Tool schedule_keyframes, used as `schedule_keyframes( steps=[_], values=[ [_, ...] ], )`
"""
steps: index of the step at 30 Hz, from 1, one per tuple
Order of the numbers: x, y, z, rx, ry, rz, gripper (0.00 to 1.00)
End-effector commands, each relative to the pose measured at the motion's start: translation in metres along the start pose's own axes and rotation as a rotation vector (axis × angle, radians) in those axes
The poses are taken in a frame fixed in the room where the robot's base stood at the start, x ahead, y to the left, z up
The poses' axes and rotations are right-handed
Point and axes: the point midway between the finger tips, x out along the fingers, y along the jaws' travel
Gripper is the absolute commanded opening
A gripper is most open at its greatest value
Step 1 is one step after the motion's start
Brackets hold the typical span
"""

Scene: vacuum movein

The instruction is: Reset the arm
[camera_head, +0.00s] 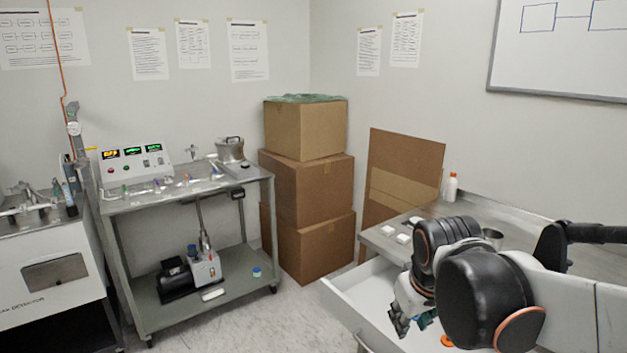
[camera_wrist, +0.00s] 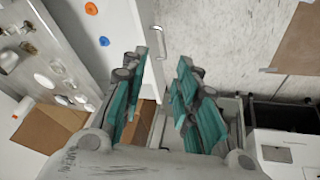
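My arm reaches in from the right in the head view, over the open white drawer (camera_head: 372,296). My gripper (camera_head: 398,322) hangs above the drawer, tilted down and to the left. In the wrist view its two teal-padded fingers (camera_wrist: 169,68) stand apart with a clear gap between them. Part of the drawer is hidden behind my arm in the head view.
A steel bench (camera_head: 520,219) runs along the right wall with white blocks (camera_head: 403,239) and a white bottle (camera_head: 451,187). Stacked boxes (camera_head: 308,190) and a brown board (camera_head: 402,173) stand at the back. A cart (camera_head: 209,274) holds a pump. Floor is clear between cart and drawer.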

Motion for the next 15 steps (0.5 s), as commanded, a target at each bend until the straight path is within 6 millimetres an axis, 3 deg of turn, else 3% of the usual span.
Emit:
schedule_keyframes(
  steps=[6,15],
  values=[
    [-0.030,-0.003,0.046,0.109,0.084,0.001,0.28],
    [-0.047,-0.011,0.098,0.245,0.189,-0.002,0.28]
  ],
)
